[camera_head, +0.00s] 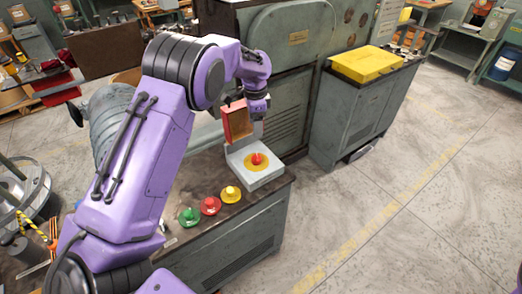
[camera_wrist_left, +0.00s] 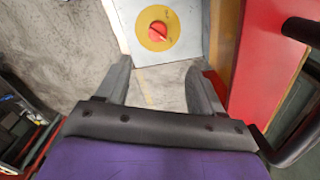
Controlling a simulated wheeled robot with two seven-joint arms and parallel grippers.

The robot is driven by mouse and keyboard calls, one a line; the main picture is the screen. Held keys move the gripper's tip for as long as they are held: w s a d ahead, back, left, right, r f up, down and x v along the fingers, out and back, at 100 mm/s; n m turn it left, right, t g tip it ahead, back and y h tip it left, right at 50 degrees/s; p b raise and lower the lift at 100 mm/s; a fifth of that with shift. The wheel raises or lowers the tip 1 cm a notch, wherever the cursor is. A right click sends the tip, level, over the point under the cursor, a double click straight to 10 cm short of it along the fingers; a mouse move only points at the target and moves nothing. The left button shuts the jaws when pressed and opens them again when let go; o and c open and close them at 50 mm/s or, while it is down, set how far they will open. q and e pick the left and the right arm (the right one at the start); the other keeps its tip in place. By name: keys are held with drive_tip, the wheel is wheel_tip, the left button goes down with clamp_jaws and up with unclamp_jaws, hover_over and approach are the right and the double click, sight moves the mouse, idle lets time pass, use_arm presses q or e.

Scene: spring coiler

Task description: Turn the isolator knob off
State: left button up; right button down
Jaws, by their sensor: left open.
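The red isolator knob (camera_head: 256,159) sits on a round yellow plate (camera_head: 250,165) on a light grey box (camera_head: 263,181) at the bench corner. In the left wrist view the knob (camera_wrist_left: 158,31) shows face-on, with a pale mark across it. My left gripper (camera_wrist_left: 157,75) is open and empty there, its two fingers apart below the knob in the picture and not touching it. In the head view my left gripper (camera_head: 259,112) is above and behind the box, its fingertips hard to make out. My right gripper is not in view.
A red-orange panel (camera_head: 237,121) stands beside my left gripper; it also shows close in the left wrist view (camera_wrist_left: 272,60). Green (camera_head: 189,216), red (camera_head: 210,205) and yellow (camera_head: 230,194) buttons lie along the bench front. A grey cabinet with a yellow top (camera_head: 366,64) stands right. Floor at right is clear.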

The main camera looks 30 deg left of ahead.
sight(256, 155)
use_arm(q)
drive_tip(key=f+p, duration=0.1)
drive_tip(key=f, duration=0.3)
drive_tip(key=f+p, duration=0.2)
drive_tip(key=f, duration=0.3)
drive_tip(key=f+p, duration=0.1)
drive_tip(key=f, duration=0.4)
drive_tip(key=shift+s+d+f+p, duration=0.15)
drive_tip(key=shift+s+f+p, duration=0.05)
drive_tip(key=shift+s+p, duration=0.1)
drive_tip(key=shift+f, duration=0.15)
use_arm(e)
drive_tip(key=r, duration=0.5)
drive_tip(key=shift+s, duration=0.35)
use_arm(q)
drive_tip(key=shift+w, duration=0.1)
drive_tip(key=c, duration=1.1)
drive_tip(key=shift+o, duration=0.2)
